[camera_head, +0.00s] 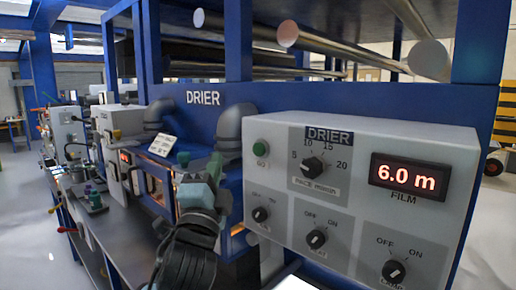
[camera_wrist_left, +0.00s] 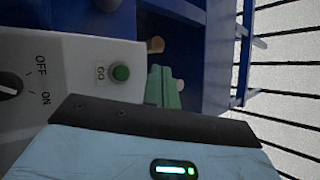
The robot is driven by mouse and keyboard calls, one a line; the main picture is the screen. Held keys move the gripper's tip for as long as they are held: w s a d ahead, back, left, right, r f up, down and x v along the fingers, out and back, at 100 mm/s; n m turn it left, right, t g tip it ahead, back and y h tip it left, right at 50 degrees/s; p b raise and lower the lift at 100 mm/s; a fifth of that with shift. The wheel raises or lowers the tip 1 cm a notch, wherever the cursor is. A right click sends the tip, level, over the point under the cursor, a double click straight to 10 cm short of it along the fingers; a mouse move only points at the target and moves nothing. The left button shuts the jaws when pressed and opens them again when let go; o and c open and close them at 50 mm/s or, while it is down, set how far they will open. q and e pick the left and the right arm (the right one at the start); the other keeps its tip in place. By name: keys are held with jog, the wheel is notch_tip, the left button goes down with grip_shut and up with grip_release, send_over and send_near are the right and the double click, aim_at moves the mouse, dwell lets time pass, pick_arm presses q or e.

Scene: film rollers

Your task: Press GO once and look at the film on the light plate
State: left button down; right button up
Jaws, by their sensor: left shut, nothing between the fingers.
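The green GO button (camera_head: 261,148) is at the upper left of the white drier control panel (camera_head: 350,135). It also shows in the left wrist view (camera_wrist_left: 120,72), standing out from the panel. My left gripper (camera_head: 214,164) is shut and empty, left of the button in the head view. Its green fingers also show in the left wrist view (camera_wrist_left: 163,88), to the right of the button with a visible gap. A bright white surface (camera_head: 292,283) shows at the bottom edge; I cannot tell whether it is the light plate. I cannot make out the film there. My right gripper is not in view.
The red display (camera_head: 410,177) reads 6.0 m, above the word FILM. A pace knob (camera_head: 313,167) and several OFF/ON knobs are on the panel. Steel rollers (camera_head: 345,45) run above. A grey pipe elbow (camera_head: 232,130) stands close behind my left gripper.

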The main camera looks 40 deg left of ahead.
aim_at(259, 150)
pick_arm(q)
jog(key=w+b, duration=0.1)
jog(key=w, duration=0.8)
jog(key=shift+d+b, duration=0.35)
jog(key=shift+d, duration=0.05)
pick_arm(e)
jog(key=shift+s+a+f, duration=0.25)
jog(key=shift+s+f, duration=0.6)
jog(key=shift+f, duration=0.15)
pick_arm(q)
jog(key=shift+s, duration=0.1)
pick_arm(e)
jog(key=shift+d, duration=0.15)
pick_arm(q)
jog(key=shift+w, duration=0.2)
dwell(0.6)
jog(key=shift+w, duration=0.25)
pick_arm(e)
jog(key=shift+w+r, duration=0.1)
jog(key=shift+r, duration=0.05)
